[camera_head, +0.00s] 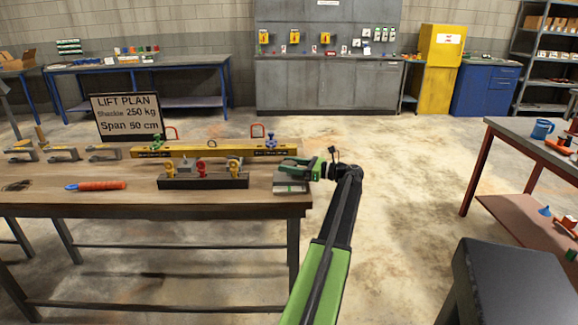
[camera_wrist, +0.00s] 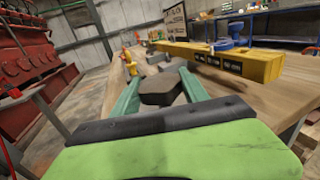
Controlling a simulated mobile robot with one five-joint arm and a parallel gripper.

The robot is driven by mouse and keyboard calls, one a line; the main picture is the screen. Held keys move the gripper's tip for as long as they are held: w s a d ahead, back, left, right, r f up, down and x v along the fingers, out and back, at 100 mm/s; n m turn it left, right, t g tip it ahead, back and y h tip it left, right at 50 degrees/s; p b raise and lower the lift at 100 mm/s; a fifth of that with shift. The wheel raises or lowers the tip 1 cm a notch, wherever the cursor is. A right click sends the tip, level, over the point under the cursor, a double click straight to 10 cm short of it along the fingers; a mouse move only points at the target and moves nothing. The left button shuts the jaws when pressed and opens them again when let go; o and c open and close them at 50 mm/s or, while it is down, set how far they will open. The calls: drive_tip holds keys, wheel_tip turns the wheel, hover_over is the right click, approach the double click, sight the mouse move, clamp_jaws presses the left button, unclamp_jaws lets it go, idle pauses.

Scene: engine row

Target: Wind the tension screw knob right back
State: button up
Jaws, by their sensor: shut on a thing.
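My gripper (camera_head: 287,165) reaches over the right end of the wooden bench from the right. In the wrist view its two teal fingers (camera_wrist: 159,84) are shut on a dark grey, rounded, many-sided knob (camera_wrist: 160,90), which appears to be the tension screw knob. The knob sits between the fingers, and its screw is hidden below it. In the head view a grey block (camera_head: 290,186) lies on the bench under my gripper; the knob itself is hard to make out there. I cannot tell how far the screw is wound.
A yellow beam (camera_head: 215,151) lies behind on the bench (camera_head: 110,203). A dark rack with yellow and red hooks (camera_head: 205,182) stands left of my gripper. An orange-handled tool (camera_head: 100,186) and a lift plan sign (camera_head: 127,116) are farther left.

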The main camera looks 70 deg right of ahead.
drive_tip(key=shift+w+d+n+g+y, duration=0.1)
drive_tip(key=shift+n+g+y, duration=0.2)
drive_tip(key=shift+n+y, duration=0.9)
drive_tip(key=shift+n+g+y, duration=0.3)
drive_tip(key=shift+n+y, duration=0.4)
drive_tip(key=shift+y, duration=1)
drive_tip(key=o, duration=1.4)
